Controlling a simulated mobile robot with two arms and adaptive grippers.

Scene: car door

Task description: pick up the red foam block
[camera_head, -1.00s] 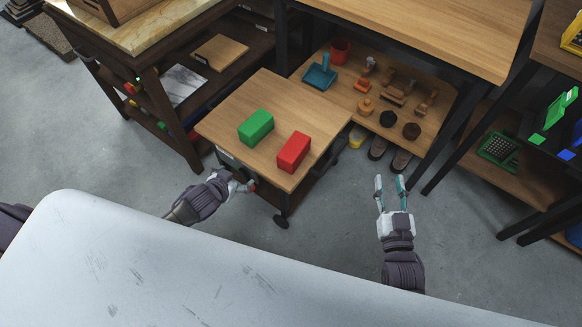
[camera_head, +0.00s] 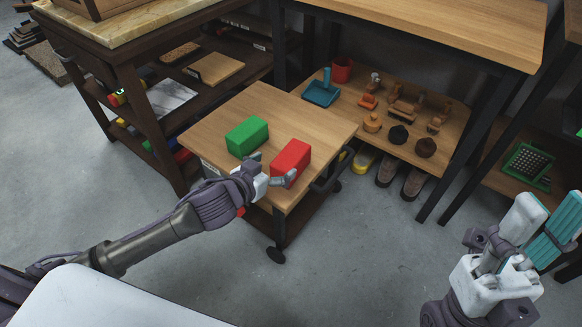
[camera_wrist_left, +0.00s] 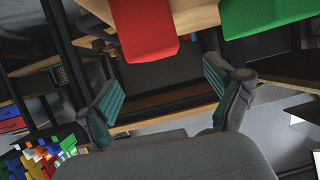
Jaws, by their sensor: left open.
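The red foam block (camera_head: 291,160) lies on the small wooden cart top, near its front right edge. In the left wrist view the red block (camera_wrist_left: 143,30) shows at the top, beyond the fingertips and between their lines. My left gripper (camera_head: 272,169) is at the front left of the red block, close to it; contact cannot be told. Its fingers (camera_wrist_left: 160,78) are spread and empty in the left wrist view. My right gripper (camera_head: 545,208) is at the lower right, fingers apart, away from the cart.
A green block (camera_head: 247,136) lies on the cart top (camera_head: 215,118), left of the red one. It also shows in the left wrist view (camera_wrist_left: 262,15). A shelf behind the cart holds a blue dustpan (camera_head: 321,92), a red cup (camera_head: 342,70) and wooden items. The cart's back is clear.

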